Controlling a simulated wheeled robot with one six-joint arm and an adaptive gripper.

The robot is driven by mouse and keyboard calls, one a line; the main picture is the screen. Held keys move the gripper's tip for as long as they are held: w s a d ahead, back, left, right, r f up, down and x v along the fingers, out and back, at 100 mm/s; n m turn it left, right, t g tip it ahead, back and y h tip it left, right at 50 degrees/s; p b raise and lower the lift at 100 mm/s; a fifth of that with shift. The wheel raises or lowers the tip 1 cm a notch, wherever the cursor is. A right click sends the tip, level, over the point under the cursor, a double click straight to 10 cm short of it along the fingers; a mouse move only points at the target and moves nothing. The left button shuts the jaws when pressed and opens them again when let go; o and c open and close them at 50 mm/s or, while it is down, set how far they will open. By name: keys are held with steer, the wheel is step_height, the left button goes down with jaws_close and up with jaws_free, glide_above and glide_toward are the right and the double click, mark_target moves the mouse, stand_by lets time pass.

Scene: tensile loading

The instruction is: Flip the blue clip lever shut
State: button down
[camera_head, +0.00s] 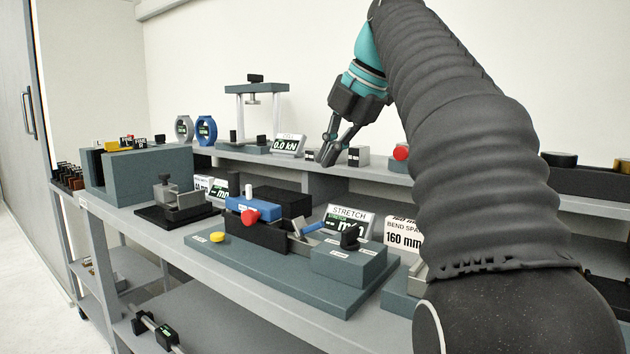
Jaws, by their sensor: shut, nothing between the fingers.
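A small blue lever (313,227), which looks like the clip lever, sits on the tensile stand between its black block and its grey-blue block. It appears as a short slanted bar beside a thin metal strip; I cannot tell its exact angle. A larger blue block (254,203) with a red knob (250,216) tops the black block (258,236). The stand's flat base (300,292) lies on the bench. My gripper (330,154) is shut and empty, pointing down in the air above and behind the stand, clear of the lever.
A STRETCH display (348,220) stands just behind the lever. A black knob (349,238) sits on the grey-blue block (348,262). A yellow button (217,237) is at the base's left. A BEND SPAN sign (403,234) stands right. My arm hides the bench's right side.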

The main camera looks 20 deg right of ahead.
mark_target(298, 221)
steer(key=shift+s+d+f+m+t+y, duration=0.35)
steer(key=shift+s+m, duration=0.45)
steer(key=shift+m, duration=2.15)
steer(key=shift+s+d+f+m+t+y, duration=0.1)
steer(key=shift+s+d+m, duration=0.55)
steer(key=shift+m, duration=2.35)
steer(key=shift+s+d+f+m+t+y, duration=0.25)
steer(key=shift+s+m, duration=0.65)
steer(key=shift+m, duration=2.05)
steer(key=x, duration=1.2)
steer(key=shift+w+a+b, duration=0.4)
steer(key=shift+w+a, duration=0.1)
steer(key=shift+w+a+f, duration=0.2)
steer(key=shift+w, duration=0.15)
